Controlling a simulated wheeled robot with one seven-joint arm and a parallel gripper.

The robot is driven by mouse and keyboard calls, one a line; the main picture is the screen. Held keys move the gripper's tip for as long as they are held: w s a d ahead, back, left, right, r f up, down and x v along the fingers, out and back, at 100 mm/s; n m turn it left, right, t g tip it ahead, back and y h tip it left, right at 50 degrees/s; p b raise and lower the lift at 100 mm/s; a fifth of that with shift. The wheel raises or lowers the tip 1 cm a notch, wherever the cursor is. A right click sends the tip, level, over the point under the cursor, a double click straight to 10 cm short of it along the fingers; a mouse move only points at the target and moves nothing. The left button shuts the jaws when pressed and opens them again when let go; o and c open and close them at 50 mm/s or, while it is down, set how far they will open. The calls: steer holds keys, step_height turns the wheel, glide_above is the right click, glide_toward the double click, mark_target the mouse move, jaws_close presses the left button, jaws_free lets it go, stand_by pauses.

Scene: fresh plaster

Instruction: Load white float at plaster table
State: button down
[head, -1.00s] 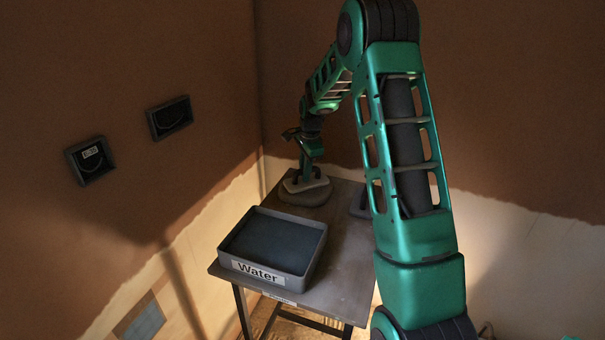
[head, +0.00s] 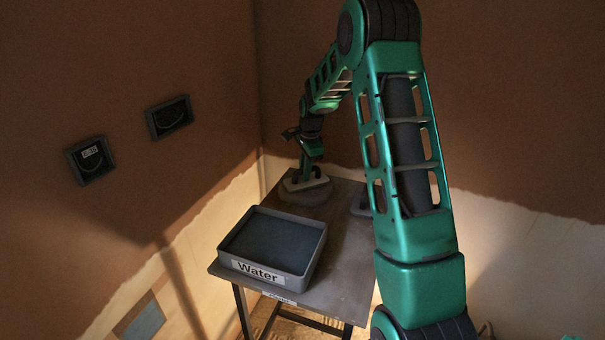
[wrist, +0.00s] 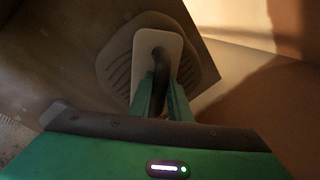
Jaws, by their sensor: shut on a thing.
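My gripper (head: 311,170) is at the far end of the table (head: 341,258), pointing down. In the wrist view my gripper (wrist: 165,104) is shut on the dark handle of the white float (wrist: 147,48), whose pale plate also shows in the head view (head: 303,183). The float is over a grey-brown plaster mound (head: 303,196), which spreads out around it in the wrist view (wrist: 117,58). The float looks to be at the mound's top; I cannot tell how firmly they touch.
A grey tray labelled Water (head: 262,272) stands on the near left of the table. A dark object (head: 360,207) is partly hidden behind my arm. Two dark boxes (head: 90,159) (head: 170,117) are on the left wall. The back wall's bare pale strip lies close behind the table.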

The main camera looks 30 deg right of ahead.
steer(key=shift+w+v, duration=0.25)
steer(key=shift+v, duration=0.9)
steer(key=shift+w+v, duration=0.2)
steer(key=shift+v, duration=0.95)
steer(key=shift+w+v, duration=0.25)
steer(key=shift+v, duration=0.85)
steer(key=shift+r, duration=0.1)
